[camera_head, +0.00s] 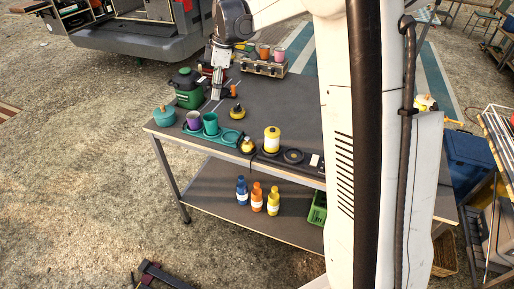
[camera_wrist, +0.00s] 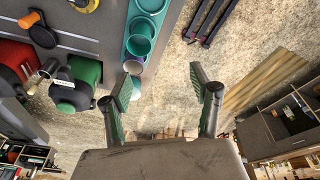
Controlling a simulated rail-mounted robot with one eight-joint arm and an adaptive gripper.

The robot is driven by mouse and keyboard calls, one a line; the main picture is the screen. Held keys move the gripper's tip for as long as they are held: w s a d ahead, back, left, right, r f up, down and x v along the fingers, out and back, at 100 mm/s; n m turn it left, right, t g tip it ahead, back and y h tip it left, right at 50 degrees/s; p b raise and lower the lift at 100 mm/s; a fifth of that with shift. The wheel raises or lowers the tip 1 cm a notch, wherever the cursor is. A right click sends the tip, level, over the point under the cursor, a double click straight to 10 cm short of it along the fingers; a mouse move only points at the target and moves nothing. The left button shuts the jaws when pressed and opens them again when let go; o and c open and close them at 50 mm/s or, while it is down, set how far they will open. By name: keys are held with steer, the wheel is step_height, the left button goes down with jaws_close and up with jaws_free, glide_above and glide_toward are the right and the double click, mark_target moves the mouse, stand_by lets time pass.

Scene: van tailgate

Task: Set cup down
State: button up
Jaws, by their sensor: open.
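A purple cup (camera_head: 193,121) and a teal cup (camera_head: 210,124) stand upright at the teal holder (camera_head: 230,136) near the table's front left. The holder's right-hand ring looks empty. In the wrist view the teal cup (camera_wrist: 140,36) and the holder (camera_wrist: 150,6) lie beyond my left finger, with a paler cup close to that fingertip. My gripper (camera_head: 216,97) points down above the table, behind the cups. In the wrist view my gripper (camera_wrist: 162,78) is open, with only ground visible between its fingers. Which cup the task means, I cannot tell.
A green canister (camera_head: 187,90) stands left of my gripper, and a teal pot (camera_head: 164,116) sits at the left corner. A caddy (camera_head: 262,68) with orange and pink cups is behind. The tabletop's middle is mostly clear.

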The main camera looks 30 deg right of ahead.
steer(key=s+a+r+m+t+h, duration=0.1)
steer(key=s+r+m, duration=0.3)
steer(key=s, duration=0.5)
steer(key=s+a+r+m+t, duration=0.1)
steer(key=s+r+m+t, duration=0.2)
steer(key=s, duration=0.7)
steer(key=s+f+m+t, duration=0.1)
steer(key=s+f+m, duration=0.1)
steer(key=s, duration=0.6)
steer(key=s+f+m+h, duration=0.1)
steer(key=s+f+m, duration=0.1)
steer(key=s+m, duration=0.3)
steer(key=s, duration=0.4)
steer(key=shift+f+t, duration=0.15)
steer(key=shift+t, duration=0.25)
